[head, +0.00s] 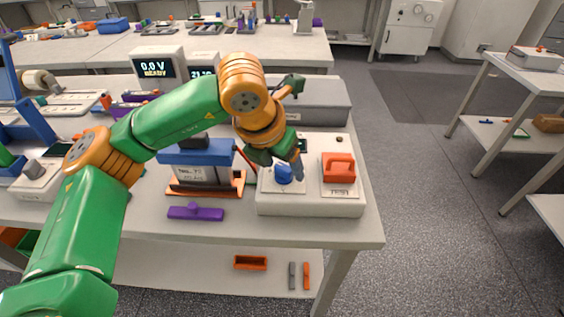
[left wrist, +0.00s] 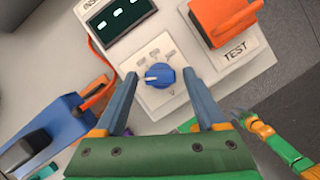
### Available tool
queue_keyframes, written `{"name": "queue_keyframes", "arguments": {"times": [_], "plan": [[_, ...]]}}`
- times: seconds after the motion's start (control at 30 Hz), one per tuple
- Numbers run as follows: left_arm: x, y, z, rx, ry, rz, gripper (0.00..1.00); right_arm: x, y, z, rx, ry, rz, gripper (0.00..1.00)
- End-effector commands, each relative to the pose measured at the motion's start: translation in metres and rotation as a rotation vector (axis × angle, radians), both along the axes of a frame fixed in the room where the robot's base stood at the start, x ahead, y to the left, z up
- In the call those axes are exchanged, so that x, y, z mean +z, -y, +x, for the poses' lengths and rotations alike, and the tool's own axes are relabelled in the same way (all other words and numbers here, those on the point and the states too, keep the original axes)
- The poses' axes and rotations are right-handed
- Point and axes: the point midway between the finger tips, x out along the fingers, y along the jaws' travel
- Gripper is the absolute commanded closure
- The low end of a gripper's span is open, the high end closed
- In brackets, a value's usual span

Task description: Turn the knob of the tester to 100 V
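The tester (head: 312,207) is a light grey box at the right end of the table. Its blue knob (head: 284,173) sits on a white dial plate at its left part; in the left wrist view the knob (left wrist: 159,75) has its pointer toward the left. The dial labels are too small to read. My left gripper (head: 290,165) is above the knob. In the left wrist view its two fingers (left wrist: 162,103) are spread apart, on either side of the knob and not visibly touching it.
The orange TEST switch (head: 339,167) stands right of the knob, and it shows in the left wrist view (left wrist: 222,17). A dark display (left wrist: 122,17) lies above the dial. A blue and orange fixture (head: 206,168) and a purple part (head: 196,212) lie to the left.

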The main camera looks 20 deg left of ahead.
Motion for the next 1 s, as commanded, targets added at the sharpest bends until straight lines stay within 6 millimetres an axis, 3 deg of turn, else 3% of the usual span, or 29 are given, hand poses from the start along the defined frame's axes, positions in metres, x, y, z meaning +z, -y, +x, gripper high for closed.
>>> {"name": "queue_keyframes", "arguments": {"times": [0.03, 0.23, 0.27, 0.57, 1.0], "plan": [[0.000, 0.000, 0.000, 0.000, 0.000, 0.000, 0.44, 0.000, 0.000, 0.000, 0.000, 0.000, 0.001, 0.50], [0.000, 0.000, 0.000, -0.001, 0.000, -0.001, 0.98, 0.000, 0.000, 0.000, 0.000, 0.001, 0.001, 0.50], [0.000, 0.000, 0.000, -0.001, 0.000, -0.001, 1.00, 0.000, 0.000, 0.000, 0.000, 0.001, 0.001, 0.50], [-0.001, 0.000, 0.000, -0.047, 0.002, -0.002, 1.00, -0.004, 0.000, 0.000, 0.000, 0.001, 0.000, 0.50], [0.000, -0.002, 0.001, -0.363, 0.000, -0.002, 1.00, -0.011, 0.001, 0.001, 0.001, 0.001, -0.001, 0.50]]}}
